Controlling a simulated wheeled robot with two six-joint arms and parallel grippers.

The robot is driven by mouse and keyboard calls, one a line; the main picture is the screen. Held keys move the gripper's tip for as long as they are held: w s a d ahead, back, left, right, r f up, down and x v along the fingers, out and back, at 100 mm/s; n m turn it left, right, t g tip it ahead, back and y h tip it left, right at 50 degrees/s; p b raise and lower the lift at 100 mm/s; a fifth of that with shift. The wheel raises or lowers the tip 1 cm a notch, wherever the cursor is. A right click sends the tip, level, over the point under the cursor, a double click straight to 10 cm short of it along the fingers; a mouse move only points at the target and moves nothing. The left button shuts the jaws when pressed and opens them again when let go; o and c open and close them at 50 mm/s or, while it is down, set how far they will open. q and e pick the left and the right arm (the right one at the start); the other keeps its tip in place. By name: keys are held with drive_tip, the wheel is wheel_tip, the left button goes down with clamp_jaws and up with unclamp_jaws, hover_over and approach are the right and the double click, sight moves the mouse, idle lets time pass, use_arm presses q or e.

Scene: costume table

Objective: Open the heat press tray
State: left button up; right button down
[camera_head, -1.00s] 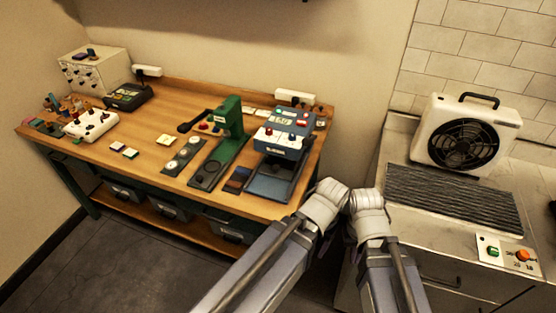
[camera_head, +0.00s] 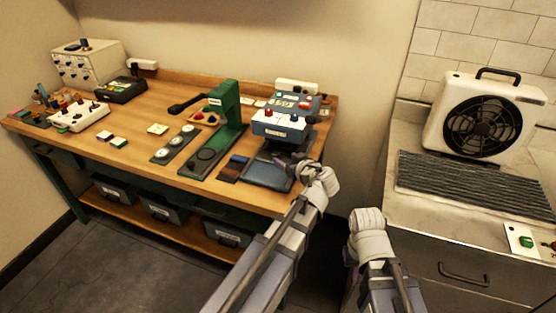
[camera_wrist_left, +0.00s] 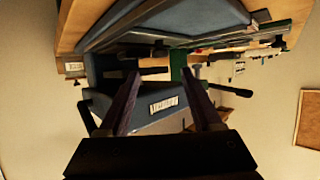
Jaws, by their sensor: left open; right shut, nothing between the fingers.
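The heat press (camera_head: 278,127) is a blue-grey machine with red and white knobs at the right end of the wooden table. Its tray (camera_head: 266,172) is the flat dark plate low at its front. My left gripper (camera_head: 288,158) is open over the right part of the tray, just in front of the press head. In the left wrist view, which is upside down, its two fingers (camera_wrist_left: 162,74) are spread with nothing seen between them, near the labelled blue body (camera_wrist_left: 165,107). Whether they touch it is unclear. My right gripper (camera_head: 367,220) is shut and empty, away from the table, its fingers mostly hidden.
A green press (camera_head: 228,115) with a black handle stands left of the heat press. Small dark swatches (camera_head: 235,168) lie between them. A steel counter (camera_head: 410,125) with a white fan unit (camera_head: 483,118) is at the right. Open floor lies in front of the table.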

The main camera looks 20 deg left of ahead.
sight(276, 153)
use_arm(q)
drive_tip(key=b+x, duration=0.2)
drive_tip(key=x, duration=0.4)
drive_tip(key=shift+w+a+f+b, duration=0.1)
drive_tip(key=shift+f+b, duration=0.05)
drive_tip(key=shift+b, duration=0.15)
drive_tip(key=shift+w+a+f, duration=0.2)
drive_tip(key=shift+w+a, duration=0.25)
drive_tip(key=shift+a, duration=0.05)
clamp_jaws()
idle(0.9)
